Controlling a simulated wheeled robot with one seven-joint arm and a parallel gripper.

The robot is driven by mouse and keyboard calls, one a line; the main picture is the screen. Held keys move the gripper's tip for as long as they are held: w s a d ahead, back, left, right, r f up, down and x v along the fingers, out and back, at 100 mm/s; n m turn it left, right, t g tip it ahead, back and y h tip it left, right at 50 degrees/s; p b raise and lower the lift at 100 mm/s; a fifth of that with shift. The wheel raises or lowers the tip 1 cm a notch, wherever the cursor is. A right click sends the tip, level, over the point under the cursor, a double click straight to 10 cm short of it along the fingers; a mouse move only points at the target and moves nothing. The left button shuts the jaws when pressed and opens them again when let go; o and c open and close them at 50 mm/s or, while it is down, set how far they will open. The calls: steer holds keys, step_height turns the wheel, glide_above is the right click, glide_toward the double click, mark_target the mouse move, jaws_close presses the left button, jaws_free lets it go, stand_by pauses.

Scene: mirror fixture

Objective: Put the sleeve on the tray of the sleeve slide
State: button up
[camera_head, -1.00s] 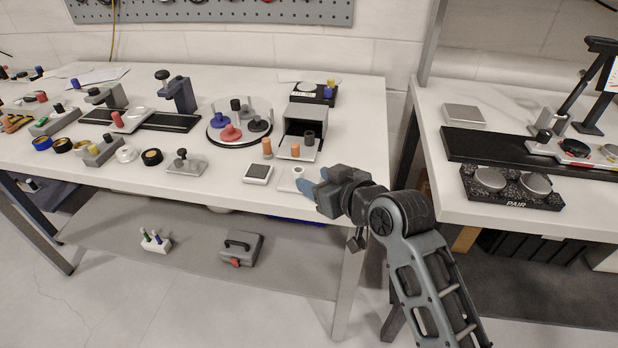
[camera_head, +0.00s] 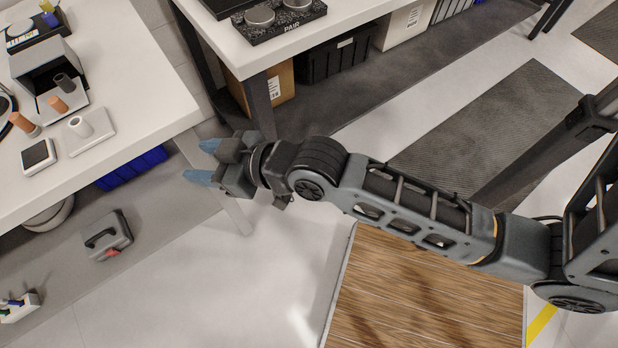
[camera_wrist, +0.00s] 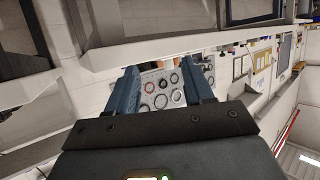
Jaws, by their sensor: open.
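The sleeve slide is a grey housing (camera_head: 45,62) at the left in the head view, with a light tray (camera_head: 78,101) at its open front. A dark hollow cylinder (camera_head: 66,83) and an orange cylinder (camera_head: 57,104) appear to stand on the tray. A white hollow cylinder (camera_head: 80,126) stands on a white plate (camera_head: 98,136) in front of it. I cannot tell which of these is the sleeve. My gripper (camera_head: 203,162) is open and empty, off the table's right corner and apart from everything. Its blue fingers (camera_wrist: 162,90) show in the wrist view with nothing between them.
A brown cylinder (camera_head: 24,124) and a small dark-topped block (camera_head: 39,155) stand near the slide. A second bench (camera_head: 243,58) with a black double-disc fixture (camera_head: 284,18) is at the top. A grey case (camera_head: 107,236) lies on the lower shelf. Floor below my arm is open.

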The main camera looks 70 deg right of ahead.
steer(key=s+r, duration=0.3)
steer(key=s, duration=0.9)
steer(key=s+a+r+t, duration=0.1)
steer(key=s+r, duration=0.3)
steer(key=s, duration=0.9)
steer(key=shift+a+r, duration=0.2)
steer(key=shift+o, duration=0.5)
steer(key=shift+s+r, duration=0.3)
steer(key=shift+r, duration=0.05)
